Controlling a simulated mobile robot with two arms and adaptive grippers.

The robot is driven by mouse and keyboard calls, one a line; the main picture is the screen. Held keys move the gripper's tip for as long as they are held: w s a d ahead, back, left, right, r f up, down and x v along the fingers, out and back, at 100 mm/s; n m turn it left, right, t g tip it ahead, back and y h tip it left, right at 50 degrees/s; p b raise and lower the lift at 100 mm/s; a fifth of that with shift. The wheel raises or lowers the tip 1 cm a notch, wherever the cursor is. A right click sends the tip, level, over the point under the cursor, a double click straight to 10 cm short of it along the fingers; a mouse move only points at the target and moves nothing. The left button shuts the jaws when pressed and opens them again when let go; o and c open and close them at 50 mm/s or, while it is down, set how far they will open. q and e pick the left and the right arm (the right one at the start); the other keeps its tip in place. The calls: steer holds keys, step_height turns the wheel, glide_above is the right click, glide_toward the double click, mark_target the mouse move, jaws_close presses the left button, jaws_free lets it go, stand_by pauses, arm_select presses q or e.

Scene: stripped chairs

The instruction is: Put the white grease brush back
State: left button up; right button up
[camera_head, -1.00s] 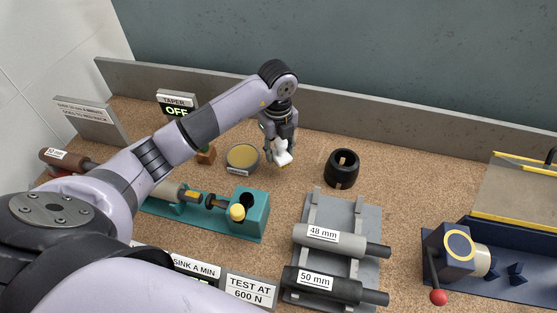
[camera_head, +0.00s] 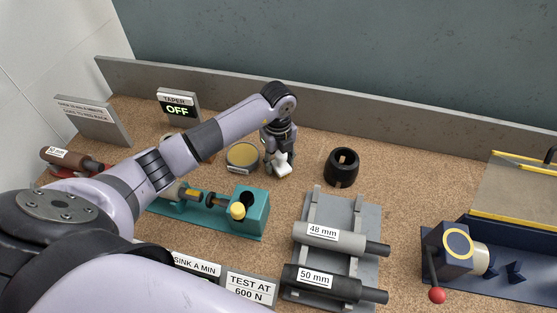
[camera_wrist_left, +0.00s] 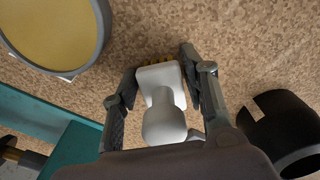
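The white grease brush (camera_head: 280,164) is at my left gripper (camera_head: 278,155), at the back middle of the bench. In the left wrist view the brush (camera_wrist_left: 164,115) has a rounded white handle, a wide white head and yellowish bristles. The fingers of the left gripper (camera_wrist_left: 160,80) lie against both sides of its head, and the bristles point down at the cork surface. Whether the bristles touch the surface is hard to tell. A round tin of yellow grease (camera_head: 242,156) stands just left of the brush and also shows in the wrist view (camera_wrist_left: 55,30). My right gripper is not in view.
A black slotted ring (camera_head: 342,168) stands to the right. A grey rack (camera_head: 312,206) holds bars marked 48 mm and 50 mm. A teal fixture (camera_head: 252,213) is in front, and a blue fixture (camera_head: 448,250) at right. Cork between tin and ring is mostly clear.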

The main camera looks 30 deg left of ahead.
arm_select(q)
steer(key=shift+o, duration=1.2)
steer(key=shift+r, duration=0.25)
steer(key=shift+w+r, duration=0.1)
steer(key=shift+r, duration=0.2)
step_height(320, 180, up, 10)
steer(key=shift+r+b, duration=0.2)
steer(key=shift+b, duration=0.7)
steer(key=shift+r, duration=0.4)
